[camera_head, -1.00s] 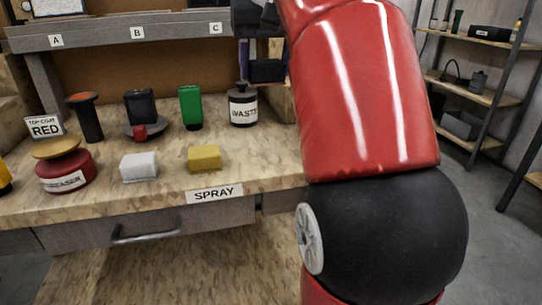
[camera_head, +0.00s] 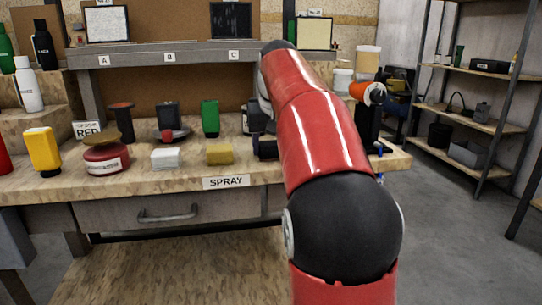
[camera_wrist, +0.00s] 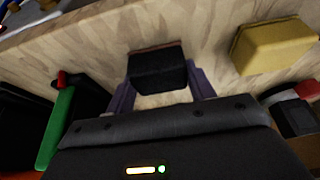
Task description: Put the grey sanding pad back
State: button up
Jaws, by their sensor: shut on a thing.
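The grey sanding pad (camera_wrist: 157,72), a dark block with a reddish-brown edge, is between the two purple fingers of my gripper (camera_wrist: 160,84) in the wrist view. My gripper is shut on it. In the head view the pad (camera_head: 267,150) is low at the bench, just right of the yellow pad (camera_head: 219,154); my arm partly hides my gripper there. The yellow pad also shows in the wrist view (camera_wrist: 272,46), apart from the grey one. A white pad (camera_head: 166,158) lies further left in the same row. I cannot tell whether the grey pad touches the bench.
The wooden bench top (camera_head: 130,187) has a SPRAY label (camera_head: 226,182) on its front edge. A green bottle (camera_head: 210,118) and a dark container behind my arm stand further back. A red tin (camera_head: 107,158) and yellow bottle (camera_head: 42,151) stand left. A raised shelf (camera_head: 200,56) runs behind.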

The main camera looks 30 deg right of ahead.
jog(key=shift+f, duration=0.1)
jog(key=o, duration=1.3)
jog(key=p+v, duration=0.3)
jog(key=v, duration=0.9)
jog(key=shift+s, duration=0.1)
jog(key=s+a+f+n, duration=0.1)
jog(key=s+a+f, duration=0.3)
jog(key=s+f, duration=0.3)
jog(key=s+a+f+n+t, duration=0.1)
jog(key=s+a+f, duration=0.4)
jog(key=s+f, duration=0.3)
jog(key=s+a+f+n+y, duration=0.1)
jog(key=s+a+f, duration=0.4)
jog(key=f, duration=0.7)
jog(key=shift+s+a, duration=0.2)
jog(key=shift+s, duration=0.95)
